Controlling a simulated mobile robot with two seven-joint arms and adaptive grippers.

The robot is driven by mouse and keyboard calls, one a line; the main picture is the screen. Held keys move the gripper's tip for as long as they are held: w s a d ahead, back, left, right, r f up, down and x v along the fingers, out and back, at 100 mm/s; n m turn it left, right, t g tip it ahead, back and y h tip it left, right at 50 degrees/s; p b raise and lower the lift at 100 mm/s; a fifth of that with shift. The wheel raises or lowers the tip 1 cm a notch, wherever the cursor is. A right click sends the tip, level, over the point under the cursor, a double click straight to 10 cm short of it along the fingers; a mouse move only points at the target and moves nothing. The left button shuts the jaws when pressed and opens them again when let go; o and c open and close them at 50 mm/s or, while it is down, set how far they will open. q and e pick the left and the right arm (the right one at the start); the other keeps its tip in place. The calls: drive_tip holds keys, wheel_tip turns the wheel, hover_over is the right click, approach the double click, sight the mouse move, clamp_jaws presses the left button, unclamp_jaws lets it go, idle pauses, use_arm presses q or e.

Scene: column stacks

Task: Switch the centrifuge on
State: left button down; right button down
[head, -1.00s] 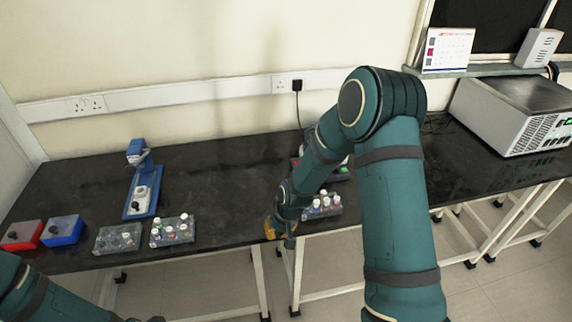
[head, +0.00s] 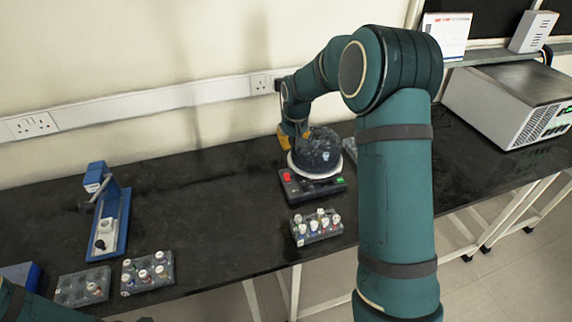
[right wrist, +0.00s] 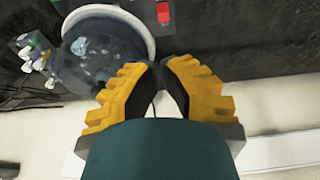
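The centrifuge (head: 318,188) stands on the black bench, with a dark round domed lid (head: 318,150), a pale rim, a red switch (head: 287,177) at its front left and a green-lit part (head: 340,180) at its front right. My right gripper (head: 285,141) is just behind and left of the lid; its fingers are partly hidden. In the right wrist view its yellow fingers (right wrist: 159,66) come together at the tips with nothing held. The dark lid (right wrist: 105,50) is at upper left there, and the red switch (right wrist: 163,12) lies beyond the tips, apart from them. My left gripper is not visible.
A vial rack (head: 318,236) stands in front of the centrifuge. Two more racks (head: 83,287) (head: 148,272) and a blue stand device (head: 108,222) are at left. A large grey box instrument (head: 515,105) is at right. The bench between the blue device and centrifuge is clear.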

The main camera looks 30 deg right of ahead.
sight(288, 174)
drive_tip(key=b+x, duration=0.2)
drive_tip(key=x, duration=1.2)
drive_tip(key=shift+s, duration=0.15)
drive_tip(key=shift+f+g+p, duration=0.4)
drive_tip(key=shift+g+p, duration=0.15)
drive_tip(key=shift+g, duration=0.15)
drive_tip(key=shift+f, duration=0.1)
